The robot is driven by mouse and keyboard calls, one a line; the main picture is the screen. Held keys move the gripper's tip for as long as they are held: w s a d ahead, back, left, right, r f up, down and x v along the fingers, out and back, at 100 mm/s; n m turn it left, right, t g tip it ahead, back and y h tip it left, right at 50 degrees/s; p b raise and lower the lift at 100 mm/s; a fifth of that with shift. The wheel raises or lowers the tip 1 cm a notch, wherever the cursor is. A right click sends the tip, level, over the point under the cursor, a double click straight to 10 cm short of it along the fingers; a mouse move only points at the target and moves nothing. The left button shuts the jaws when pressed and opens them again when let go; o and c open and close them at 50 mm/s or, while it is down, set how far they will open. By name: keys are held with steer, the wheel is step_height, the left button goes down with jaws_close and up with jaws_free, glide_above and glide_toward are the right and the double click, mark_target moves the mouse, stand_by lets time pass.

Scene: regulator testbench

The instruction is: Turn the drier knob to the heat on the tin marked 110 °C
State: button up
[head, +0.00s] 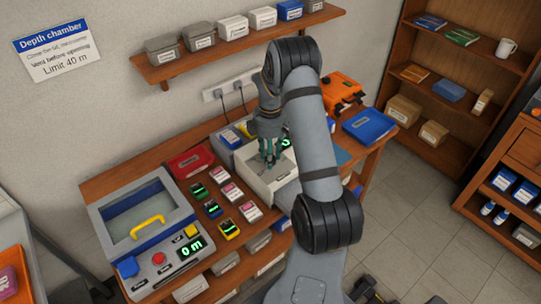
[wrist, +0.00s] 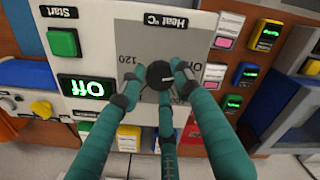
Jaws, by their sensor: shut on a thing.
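The drier (head: 265,190) is a pale box on the bench, under my gripper (head: 268,155) in the head view. In the wrist view its panel (wrist: 95,22) appears upside down, with a grey "Heat °C" scale (wrist: 135,37), a green Start button (wrist: 63,42) and a green display (wrist: 84,87) reading "Off". The black drier knob (wrist: 158,75) has a pale pointer line. My gripper (wrist: 160,85) has its three teal fingers closed around the knob. The 120 mark shows beside the knob; fingers hide other marks. I cannot pick out a tin marked 110 °C.
Several small units with green displays (head: 229,229) and pink-labelled packs (head: 250,211) stand left of the drier. The depth chamber (head: 145,215) is at the bench's left end. An orange case (head: 343,92) and blue box (head: 369,126) lie to the right. A shelf (head: 240,45) of lidded boxes hangs behind.

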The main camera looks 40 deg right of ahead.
steer(key=shift+s+b, duration=0.1)
steer(key=shift+b, duration=0.2)
steer(key=shift+f+m+b, duration=0.2)
steer(key=shift+m+b, duration=0.55)
steer(key=shift+m, duration=0.35)
steer(key=m+b, duration=0.3)
steer(key=m, duration=0.1)
steer(key=m+b, duration=0.2)
steer(key=m, duration=0.2)
steer(key=m+b, duration=0.2)
steer(key=m, duration=0.1)
steer(key=shift+m, duration=0.4)
steer(key=m+b, duration=0.1)
steer(key=m, duration=0.2)
steer(key=shift+a+m+b, duration=0.1)
steer(key=shift+m+b, duration=0.2)
steer(key=m+b, duration=0.1)
steer(key=m, duration=0.2)
steer(key=shift+m+b, duration=0.3)
steer(key=m+b, duration=0.2)
steer(key=m, duration=0.4)
steer(key=shift+a+r, duration=0.1)
steer(key=shift+m, duration=0.4)
